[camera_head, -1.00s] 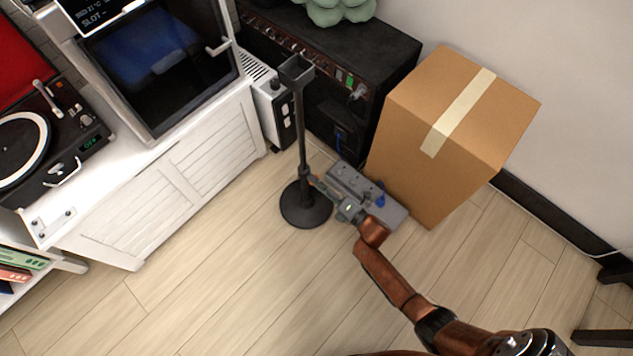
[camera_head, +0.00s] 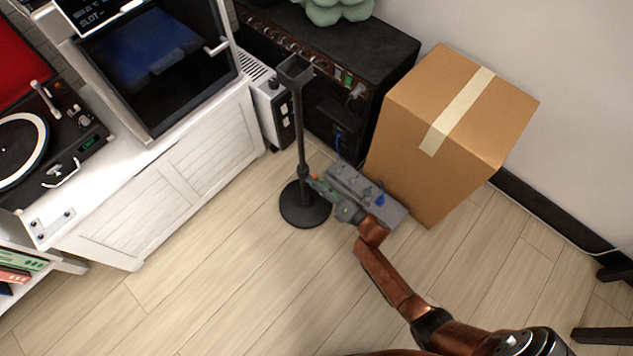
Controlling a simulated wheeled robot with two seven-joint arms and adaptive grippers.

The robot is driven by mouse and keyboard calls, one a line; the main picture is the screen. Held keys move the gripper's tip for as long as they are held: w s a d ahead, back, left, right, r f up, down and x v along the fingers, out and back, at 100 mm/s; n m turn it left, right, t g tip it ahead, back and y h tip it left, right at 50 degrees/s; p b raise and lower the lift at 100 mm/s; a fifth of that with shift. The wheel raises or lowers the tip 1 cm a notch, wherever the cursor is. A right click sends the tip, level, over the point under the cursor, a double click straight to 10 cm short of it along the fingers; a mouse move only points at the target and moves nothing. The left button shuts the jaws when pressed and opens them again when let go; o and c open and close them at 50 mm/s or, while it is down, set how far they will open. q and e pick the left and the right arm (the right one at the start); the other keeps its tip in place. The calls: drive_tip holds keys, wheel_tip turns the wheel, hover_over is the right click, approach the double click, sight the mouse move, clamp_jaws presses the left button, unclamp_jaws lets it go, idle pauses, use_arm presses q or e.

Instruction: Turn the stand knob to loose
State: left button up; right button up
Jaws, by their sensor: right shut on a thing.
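The stand (camera_head: 302,135) is a dark upright pole on a round black base (camera_head: 305,212), with a square holder (camera_head: 295,70) at its top. A thicker collar shows low on the pole, where my right gripper (camera_head: 314,182) reaches in from the right. The gripper is shut on the stand knob at the collar's right side. The knob is mostly hidden by the fingers, and its turn setting cannot be read. My left gripper is not in view.
A grey pedal box (camera_head: 352,182) lies on the floor just behind my right gripper. A cardboard box (camera_head: 430,190) and a black amplifier (camera_head: 385,55) stand behind. A white cabinet (camera_head: 165,195) is at left. Floor in front is clear.

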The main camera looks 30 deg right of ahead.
drive_tip(key=shift+d+f, duration=0.1)
drive_tip(key=o, duration=1.2)
drive_tip(key=shift+c, duration=0.2)
drive_tip(key=v, duration=1.2)
